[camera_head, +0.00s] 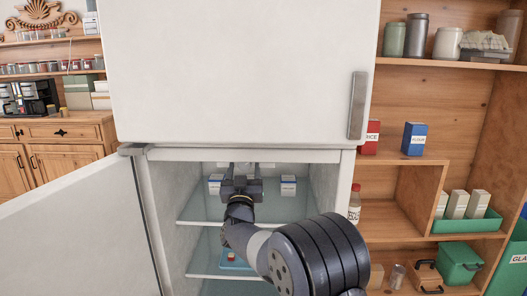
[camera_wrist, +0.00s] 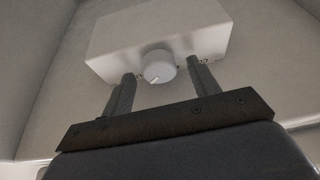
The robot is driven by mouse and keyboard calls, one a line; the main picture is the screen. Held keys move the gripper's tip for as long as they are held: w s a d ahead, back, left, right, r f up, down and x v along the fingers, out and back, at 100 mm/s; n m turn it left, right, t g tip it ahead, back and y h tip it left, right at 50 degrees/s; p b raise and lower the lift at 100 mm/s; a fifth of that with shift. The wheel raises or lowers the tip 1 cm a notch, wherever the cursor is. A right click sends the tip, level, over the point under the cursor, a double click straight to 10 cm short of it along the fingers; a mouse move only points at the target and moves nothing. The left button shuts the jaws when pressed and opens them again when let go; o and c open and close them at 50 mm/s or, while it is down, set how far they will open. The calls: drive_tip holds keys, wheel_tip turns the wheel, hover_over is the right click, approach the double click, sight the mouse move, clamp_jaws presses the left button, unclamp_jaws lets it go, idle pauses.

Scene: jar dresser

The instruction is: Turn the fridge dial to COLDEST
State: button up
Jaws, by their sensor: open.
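The fridge (camera_head: 240,75) is white, with its lower door (camera_head: 85,235) swung open to the left and its upper door closed. In the wrist view, the round pale dial (camera_wrist: 159,68) sits on the front of a white box (camera_wrist: 150,30) inside the fridge, with a short light mark on its lower left. My gripper (camera_head: 240,172) reaches into the upper part of the open compartment. In the wrist view, my gripper (camera_wrist: 163,82) is open, one finger on each side of the dial; I cannot tell whether either touches it. No COLDEST label is readable.
Small white and blue cartons (camera_head: 288,185) stand on the fridge's upper glass shelf, either side of my gripper. A blue tray (camera_head: 235,262) lies lower down. Wooden shelves with jars and boxes (camera_head: 413,139) stand to the right. The fridge side walls are close around my arm.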

drive_tip(key=n+p, duration=0.1)
drive_tip(key=n+y+p, duration=0.1)
drive_tip(key=shift+r+p, duration=0.25)
drive_tip(key=shift+p, duration=0.05)
drive_tip(key=b+v, duration=0.4)
drive_tip(key=v, duration=0.7)
drive_tip(key=shift+d+n+y, duration=0.15)
drive_tip(key=shift+n+y, duration=0.15)
